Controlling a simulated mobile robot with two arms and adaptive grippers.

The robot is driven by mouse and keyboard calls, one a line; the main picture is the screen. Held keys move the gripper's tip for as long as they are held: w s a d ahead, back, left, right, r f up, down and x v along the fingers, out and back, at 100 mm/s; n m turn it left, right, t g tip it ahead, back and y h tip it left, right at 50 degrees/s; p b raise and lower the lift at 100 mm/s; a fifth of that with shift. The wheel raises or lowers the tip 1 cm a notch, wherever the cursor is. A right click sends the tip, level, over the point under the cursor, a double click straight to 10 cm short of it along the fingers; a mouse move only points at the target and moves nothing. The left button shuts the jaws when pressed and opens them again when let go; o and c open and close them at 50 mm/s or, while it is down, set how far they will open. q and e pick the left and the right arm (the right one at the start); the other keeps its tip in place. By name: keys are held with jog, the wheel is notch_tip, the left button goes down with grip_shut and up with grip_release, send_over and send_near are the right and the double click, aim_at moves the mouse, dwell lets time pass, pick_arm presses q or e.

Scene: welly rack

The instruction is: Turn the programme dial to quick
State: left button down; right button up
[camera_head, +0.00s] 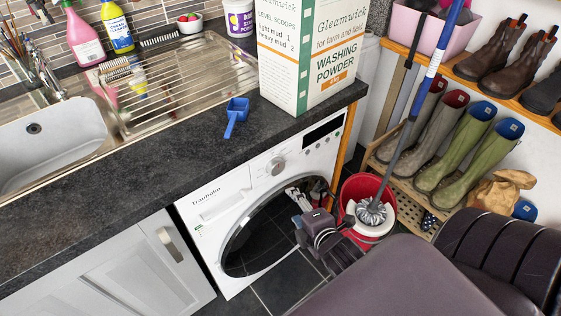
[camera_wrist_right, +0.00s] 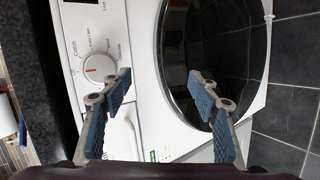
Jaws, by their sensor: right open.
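The white washing machine (camera_head: 222,207) stands under the dark worktop. Its round silver programme dial (camera_head: 276,166) sits on the front panel, left of the dark display. In the right wrist view the dial (camera_wrist_right: 99,68) shows a small red mark on its face, with printed labels around it too small to read surely. My right gripper (camera_head: 298,193) is in front of the round door, below and right of the dial. In the wrist view its blue-padded fingers (camera_wrist_right: 161,84) are spread with nothing between them, and the dial lies beyond the left fingertip, apart from it. My left gripper is out of view.
A washing powder box (camera_head: 285,60) and a blue scoop (camera_head: 236,115) stand on the worktop (camera_head: 180,160) above the machine. A red bucket with a mop (camera_head: 371,209) stands close right of my right gripper. Boots (camera_head: 468,145) line a rack at the right.

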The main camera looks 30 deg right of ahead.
aim_at(278, 168)
jog(key=w+r+n+t+y, duration=0.1)
jog(key=w+n+t, duration=0.1)
jog(key=n, duration=0.4)
jog(key=w+d+r+n+t+y, duration=0.1)
jog(key=w+r+n+t, duration=0.1)
jog(key=w+n, duration=0.2)
jog(key=w+r+n+t+p, duration=0.1)
jog(key=w+r+n+t, duration=0.1)
jog(key=n, duration=0.6)
jog(key=shift+w+d+r+y, duration=0.15)
jog(key=shift+w+y, duration=0.25)
jog(key=shift+w, duration=0.4)
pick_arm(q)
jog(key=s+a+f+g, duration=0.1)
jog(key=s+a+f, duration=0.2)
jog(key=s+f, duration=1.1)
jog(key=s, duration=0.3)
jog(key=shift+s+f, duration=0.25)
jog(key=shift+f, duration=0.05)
pick_arm(e)
jog(key=c, duration=1.2)
jog(key=shift+o, duration=0.2)
